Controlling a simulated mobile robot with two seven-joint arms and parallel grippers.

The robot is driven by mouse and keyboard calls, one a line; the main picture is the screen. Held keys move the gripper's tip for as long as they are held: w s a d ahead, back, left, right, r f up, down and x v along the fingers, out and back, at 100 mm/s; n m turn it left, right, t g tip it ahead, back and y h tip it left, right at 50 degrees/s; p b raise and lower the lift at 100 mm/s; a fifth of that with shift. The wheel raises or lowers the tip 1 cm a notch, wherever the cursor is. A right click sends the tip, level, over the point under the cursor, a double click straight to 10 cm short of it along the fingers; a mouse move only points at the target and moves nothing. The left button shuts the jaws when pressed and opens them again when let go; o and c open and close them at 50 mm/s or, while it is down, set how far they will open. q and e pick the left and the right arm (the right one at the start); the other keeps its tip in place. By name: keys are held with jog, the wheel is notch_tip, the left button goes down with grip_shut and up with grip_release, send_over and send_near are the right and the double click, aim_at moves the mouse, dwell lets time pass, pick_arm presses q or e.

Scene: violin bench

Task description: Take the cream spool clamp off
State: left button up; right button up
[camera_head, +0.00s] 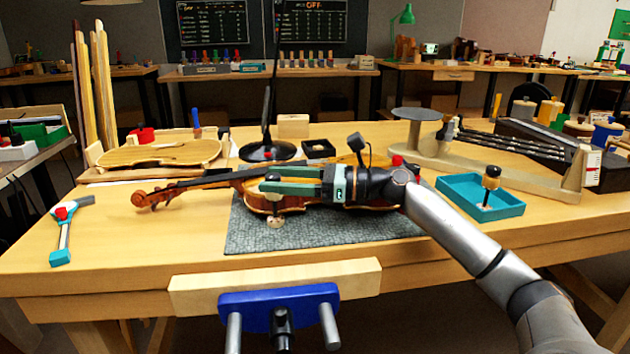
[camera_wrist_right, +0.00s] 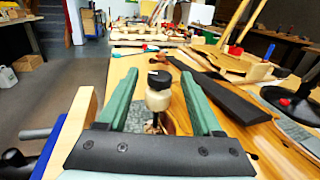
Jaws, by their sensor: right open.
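The violin (camera_head: 240,180) lies on a grey mat with its scroll to the left. A cream spool clamp (camera_head: 276,222) is at the near edge of the violin's body; its cream lower end shows below my right gripper. In the right wrist view the cream spool (camera_wrist_right: 158,101) with its black top stands between the green fingers. My right gripper (camera_head: 264,186) is open, one finger on each side of the clamp, with gaps showing. The fingers hide part of the clamp and the violin in the head view. My left gripper is not in view.
A black lamp base (camera_head: 267,152) and small black box (camera_head: 318,150) stand behind the violin. A blue vise (camera_head: 280,305) is at the front edge. The bench's left front is mostly clear.

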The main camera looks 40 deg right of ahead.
jog(key=v, duration=1.1)
jog(key=shift+s+d, duration=0.1)
jog(key=shift+s, duration=0.05)
